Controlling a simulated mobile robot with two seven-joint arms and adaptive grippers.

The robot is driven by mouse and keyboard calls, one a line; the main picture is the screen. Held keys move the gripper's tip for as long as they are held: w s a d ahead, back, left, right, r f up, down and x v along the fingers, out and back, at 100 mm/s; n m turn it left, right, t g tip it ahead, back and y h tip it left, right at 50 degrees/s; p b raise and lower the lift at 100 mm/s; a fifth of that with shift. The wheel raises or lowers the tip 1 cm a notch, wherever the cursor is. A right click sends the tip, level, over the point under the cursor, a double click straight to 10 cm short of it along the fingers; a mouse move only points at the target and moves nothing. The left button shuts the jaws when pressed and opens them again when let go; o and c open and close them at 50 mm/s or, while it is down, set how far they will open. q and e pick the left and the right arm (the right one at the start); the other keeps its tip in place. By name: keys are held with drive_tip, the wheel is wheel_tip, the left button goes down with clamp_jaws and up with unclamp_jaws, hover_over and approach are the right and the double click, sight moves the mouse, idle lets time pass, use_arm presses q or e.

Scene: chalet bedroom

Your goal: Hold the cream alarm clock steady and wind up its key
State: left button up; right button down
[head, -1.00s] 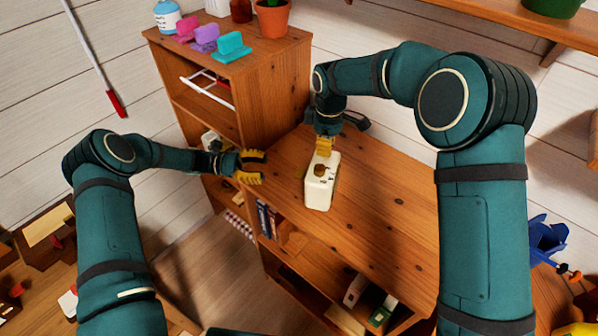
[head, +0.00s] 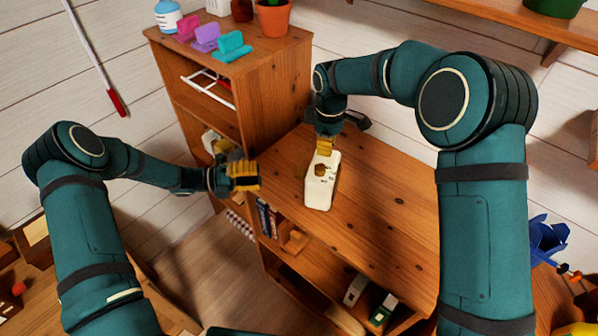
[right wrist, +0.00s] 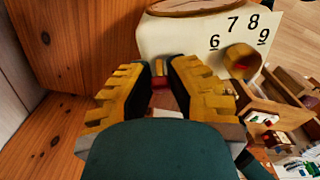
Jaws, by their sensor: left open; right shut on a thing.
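The cream alarm clock (head: 319,195) is a box-like body on the wooden cabinet top, with a brown-gold key (head: 320,170) on the face turned up. My right gripper (head: 325,147) is shut on the clock's far end, its arm coming from above. In the right wrist view the yellow fingers (right wrist: 161,88) meet the cream clock (right wrist: 180,40); black numerals and the round key (right wrist: 242,62) show beside them. The exact contact is partly hidden. My left gripper (head: 246,176) is open and empty, left of the clock and apart from it, by the cabinet's left edge.
The low cabinet top (head: 385,190) is clear right of the clock. Books (head: 267,218) stand on its shelf below.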

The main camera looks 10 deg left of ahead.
sight(299, 172)
use_arm(q)
drive_tip(key=shift+d+n, duration=0.3)
drive_tip(key=shift+n, duration=0.1)
drive_tip(key=x, duration=1.1)
drive_tip(key=shift+w+d, duration=0.15)
clamp_jaws()
